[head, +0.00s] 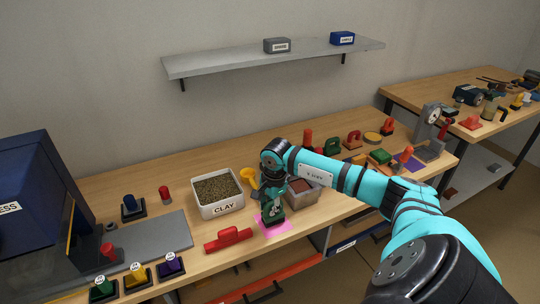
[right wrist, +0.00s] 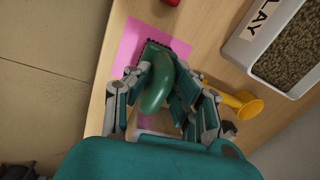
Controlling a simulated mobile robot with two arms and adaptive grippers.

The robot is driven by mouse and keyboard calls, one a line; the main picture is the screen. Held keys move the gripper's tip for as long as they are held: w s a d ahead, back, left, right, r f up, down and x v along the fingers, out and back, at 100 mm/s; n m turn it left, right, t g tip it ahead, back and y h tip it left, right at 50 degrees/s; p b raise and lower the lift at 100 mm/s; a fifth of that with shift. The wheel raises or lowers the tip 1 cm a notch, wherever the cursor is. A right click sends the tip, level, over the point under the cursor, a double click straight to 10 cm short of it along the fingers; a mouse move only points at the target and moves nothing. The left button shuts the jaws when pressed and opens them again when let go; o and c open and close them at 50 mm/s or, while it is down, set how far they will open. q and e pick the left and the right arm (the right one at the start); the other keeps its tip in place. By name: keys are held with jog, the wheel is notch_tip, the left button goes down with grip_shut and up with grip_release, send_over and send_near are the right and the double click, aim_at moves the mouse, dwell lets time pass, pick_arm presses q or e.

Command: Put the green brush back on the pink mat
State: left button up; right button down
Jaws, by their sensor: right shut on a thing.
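The pink mat (head: 288,227) lies at the table's front edge, and it also shows in the right wrist view (right wrist: 129,48). My right gripper (head: 271,215) points down over the mat. In the right wrist view my right gripper (right wrist: 165,82) is shut on the green brush (right wrist: 156,92), with a finger on either side of its rounded green handle. The brush's dark bristle end is over the mat. I cannot tell whether the bristles touch it. In the head view the gripper mostly hides the brush. My left gripper is not in view.
A white CLAY box (head: 218,206) stands left of my gripper, with a yellow funnel (head: 249,178) behind. A red clip-like thing (head: 228,239) lies left of the mat. The table's front edge is close.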

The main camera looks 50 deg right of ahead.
aim_at(273, 217)
jog(key=shift+f, duration=0.35)
jog(key=c, duration=1.2)
grip_release()
jog(key=shift+o, duration=0.2)
jog(key=shift+r, duration=0.25)
jog(key=shift+r+b, duration=0.3)
jog(key=shift+r, duration=0.05)
notch_tip(273, 217, up, 11)
jog(key=s+b, duration=0.1)
jog(key=b, duration=0.1)
jog(key=shift+s, duration=0.3)
